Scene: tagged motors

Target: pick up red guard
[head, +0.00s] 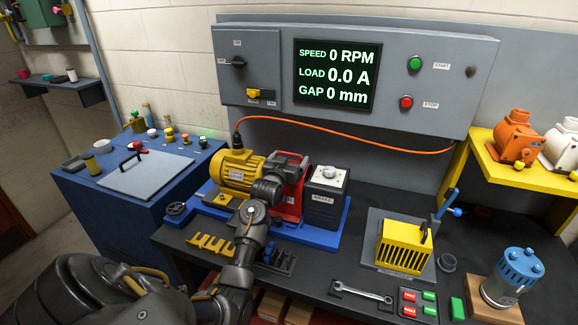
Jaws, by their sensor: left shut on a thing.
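The red guard (297,161) stands on the blue motor bench base (318,241), between the yellow motor (236,169) and the black and grey brake box (325,198). My left gripper (280,184) comes from the front left and is shut on the red guard. The gripper and wrist hide part of the guard's front and the coupling area. I cannot tell whether the guard is lifted off the base. My right gripper is not in view.
An orange cable (350,147) runs from the motor along the back. A yellow vented box (403,246), a wrench (362,291) and a blue cylinder (512,277) occupy the right of the dark bench. A yellow rack (211,243) and a dark holder (276,261) sit in front.

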